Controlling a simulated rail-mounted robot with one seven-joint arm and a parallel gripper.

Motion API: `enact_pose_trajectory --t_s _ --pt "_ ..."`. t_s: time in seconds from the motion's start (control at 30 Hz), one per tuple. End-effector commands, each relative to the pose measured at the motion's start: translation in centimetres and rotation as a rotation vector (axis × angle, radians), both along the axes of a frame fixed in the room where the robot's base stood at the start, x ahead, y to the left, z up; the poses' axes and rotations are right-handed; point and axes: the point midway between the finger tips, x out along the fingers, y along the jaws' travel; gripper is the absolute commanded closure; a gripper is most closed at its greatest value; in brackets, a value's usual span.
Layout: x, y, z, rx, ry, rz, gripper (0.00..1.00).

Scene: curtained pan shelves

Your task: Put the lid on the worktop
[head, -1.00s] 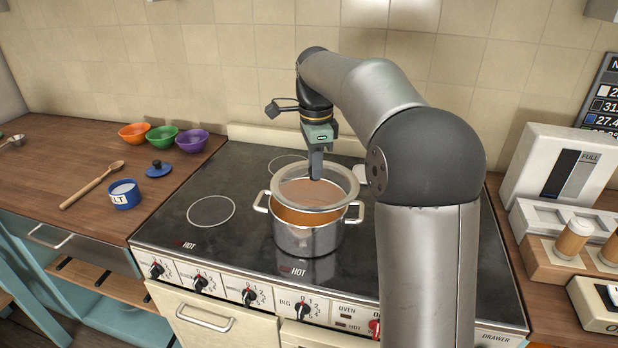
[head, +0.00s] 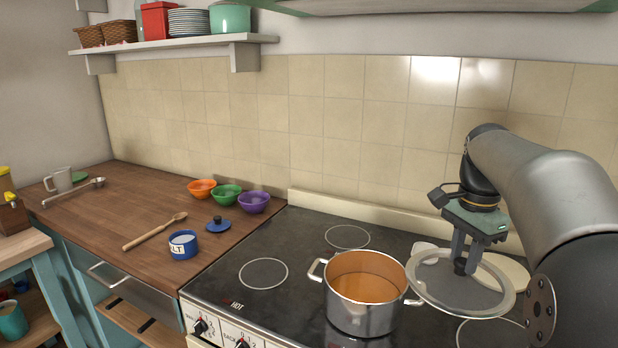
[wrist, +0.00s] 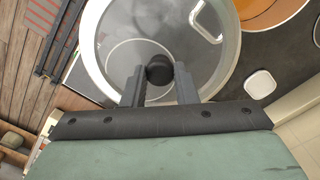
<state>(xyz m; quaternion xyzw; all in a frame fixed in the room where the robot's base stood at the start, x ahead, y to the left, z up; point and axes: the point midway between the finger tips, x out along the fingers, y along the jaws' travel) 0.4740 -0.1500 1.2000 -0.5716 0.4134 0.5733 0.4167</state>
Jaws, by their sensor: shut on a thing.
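My gripper (head: 462,262) is shut on the black knob of the glass lid (head: 432,280). The lid is clear with a pale metal rim and hangs tilted in the head view, just right of the steel pot (head: 362,318). The pot stands on the hob, uncovered, with orange liquid in it. In the wrist view my gripper (wrist: 158,84) has the knob between its fingers, and the lid (wrist: 112,62) fills the upper middle. The brown wooden worktop (head: 110,215) lies left of the hob.
Bare wood shows around the spoon. A shelf (head: 180,45) hangs above.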

Motion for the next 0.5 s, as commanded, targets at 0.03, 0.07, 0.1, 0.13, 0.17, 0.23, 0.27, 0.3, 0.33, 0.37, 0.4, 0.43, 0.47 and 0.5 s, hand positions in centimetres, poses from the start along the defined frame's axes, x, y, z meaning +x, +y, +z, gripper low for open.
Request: enact_pose_trajectory --t_s 0.03,0.07,0.1,0.13,0.17,0.23,0.27,0.3,0.33,0.37,0.4,0.43,0.47,0.5 --pt "-0.5 -3.0 -1.1 0.001 0.002 0.051 1.0" --pt "-0.9 -4.4 -1.7 0.001 0.002 0.093 1.0" --pt "-1.3 -6.4 -2.5 0.001 0.001 0.148 1.0" --pt "-1.8 -7.8 -3.0 0.001 0.001 0.188 1.0" --pt "-2.2 -9.1 -3.6 0.0 0.0 0.227 1.0" --pt "-3.4 -12.0 -4.7 0.0 0.0 0.313 1.0" --pt "-3.9 -13.0 -5.2 -0.001 -0.001 0.346 1.0" --pt "-4.5 -14.3 -5.7 -0.002 -0.001 0.387 1.0" --pt "-5.0 -15.2 -6.1 -0.003 -0.002 0.414 1.0" --pt "-5.4 -15.9 -6.4 -0.003 -0.001 0.439 1.0" --pt "-5.9 -16.7 -6.8 -0.003 -0.001 0.469 1.0" --pt "-6.2 -17.3 -7.0 -0.003 0.0 0.488 1.0" --pt "-6.5 -17.7 -7.2 -0.005 -0.001 0.505 1.0" --pt "-6.7 -18.1 -7.4 -0.006 -0.001 0.523 1.0"
